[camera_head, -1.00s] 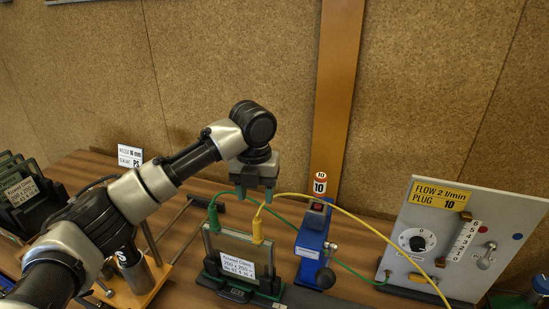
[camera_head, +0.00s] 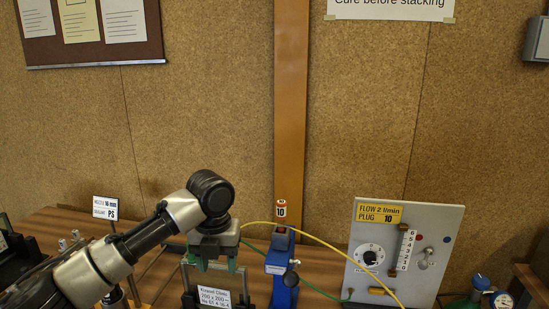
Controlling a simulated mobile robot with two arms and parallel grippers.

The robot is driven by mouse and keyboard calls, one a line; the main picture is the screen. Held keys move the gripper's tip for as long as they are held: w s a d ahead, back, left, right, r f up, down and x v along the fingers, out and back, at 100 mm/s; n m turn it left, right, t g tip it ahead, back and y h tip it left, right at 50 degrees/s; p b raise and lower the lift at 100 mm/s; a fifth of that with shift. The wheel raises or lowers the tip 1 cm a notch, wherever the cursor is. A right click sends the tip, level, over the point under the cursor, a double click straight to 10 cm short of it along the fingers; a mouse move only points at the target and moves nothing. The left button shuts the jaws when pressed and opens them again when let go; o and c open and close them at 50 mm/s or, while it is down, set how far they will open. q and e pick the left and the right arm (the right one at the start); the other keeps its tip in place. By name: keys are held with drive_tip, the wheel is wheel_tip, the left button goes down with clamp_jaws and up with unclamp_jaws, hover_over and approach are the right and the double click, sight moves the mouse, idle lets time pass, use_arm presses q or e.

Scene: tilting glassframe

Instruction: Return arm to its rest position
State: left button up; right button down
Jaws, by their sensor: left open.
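My left arm comes in from the lower left. Its gripper (camera_head: 216,265) points down, open, with its two fingers apart. It is in front of or above the upright glass frame (camera_head: 188,295), whose white label (camera_head: 214,298) shows below the fingers. The picture does not show whether the fingers touch the frame. The gripper hides the frame's top and the hose ends there. A yellow hose (camera_head: 330,247) runs from behind the gripper to the panel at the right. A green hose (camera_head: 318,288) runs low behind it. My right gripper is not in view.
A blue device (camera_head: 283,262) stands just right of the gripper. The grey flow panel (camera_head: 435,225) with dial and gauge stands farther right. A nozzle sign (camera_head: 105,208) and dark rack (camera_head: 15,255) are at left. A cork wall (camera_head: 210,120) is behind; the air above the arm is clear.

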use_arm(q)
drive_tip(key=s+d+f+n+t+h, duration=0.1)
drive_tip(key=s+d+f+n+h, duration=0.15)
drive_tip(key=s+f+n, duration=0.55)
drive_tip(key=s+d+f+n+h, duration=0.1)
drive_tip(key=s+d+f+n, duration=0.4)
drive_tip(key=f, duration=0.4)
drive_tip(key=s+a+f+n+t+y, duration=0.1)
drive_tip(key=s+a+f+n+y, duration=0.1)
drive_tip(key=s+a+n, duration=0.75)
drive_tip(key=s+a+f+n+t+y, duration=0.1)
drive_tip(key=s+a+f+n+t, duration=0.15)
drive_tip(key=s+a+n, duration=0.7)
wheel_tip(320, 180, down, 30)
drive_tip(key=s+d+n+g+b, duration=0.1)
drive_tip(key=d+n+g+b, duration=0.15)
drive_tip(key=b, duration=0.25)
drive_tip(key=s+a+f+b, duration=0.1)
drive_tip(key=s+f+b, duration=0.1)
drive_tip(key=s+f, duration=0.6)
drive_tip(key=s+a+f+g+b, duration=0.1)
drive_tip(key=s+f+b, duration=0.1)
drive_tip(key=s+f, duration=0.7)
wheel_tip(320, 180, down, 5)
drive_tip(key=shift+a+r, duration=0.2)
drive_tip(key=shift+a, duration=0.2)
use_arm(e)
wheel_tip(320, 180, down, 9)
